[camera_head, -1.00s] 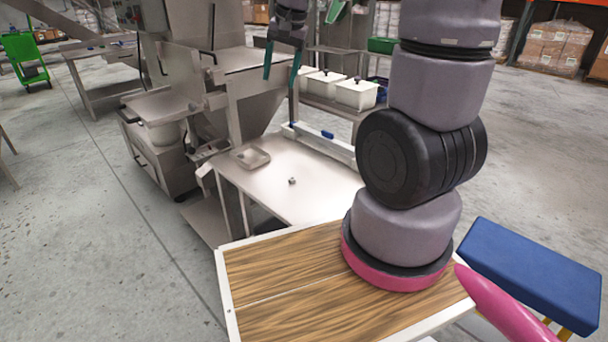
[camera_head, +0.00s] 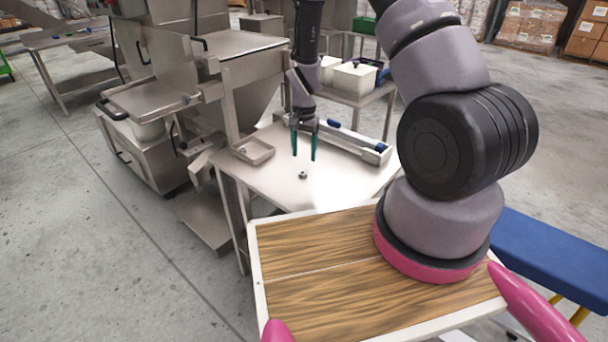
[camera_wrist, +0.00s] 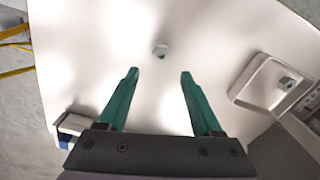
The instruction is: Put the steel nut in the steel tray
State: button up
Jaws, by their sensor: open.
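The steel nut (camera_head: 303,175) is a small grey piece lying on the steel table; in the wrist view the nut (camera_wrist: 160,51) is ahead of and between my fingertips, apart from them. My gripper (camera_head: 304,157) has green fingers, points down and is open and empty above the table. Its spread fingers (camera_wrist: 158,71) show in the wrist view. The shallow steel tray (camera_head: 239,151) sits at the table's left back edge; in the wrist view the tray (camera_wrist: 240,82) is at the right. A grey hex-shaped piece (camera_wrist: 287,83) shows at the tray there; I cannot tell whether it lies inside.
The steel table (camera_head: 345,185) is mostly bare. A low channel with blue ends (camera_head: 352,143) runs along its back right. A large steel machine (camera_head: 170,75) stands left of it. White tubs (camera_head: 354,78) stand on a shelf behind.

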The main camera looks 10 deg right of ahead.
aim_at(303, 172)
notch_tip(303, 172, down, 7)
jog(key=shift+a+r, duration=0.1)
jog(key=shift+a, duration=0.05)
dwell(0.4)
grip_shut()
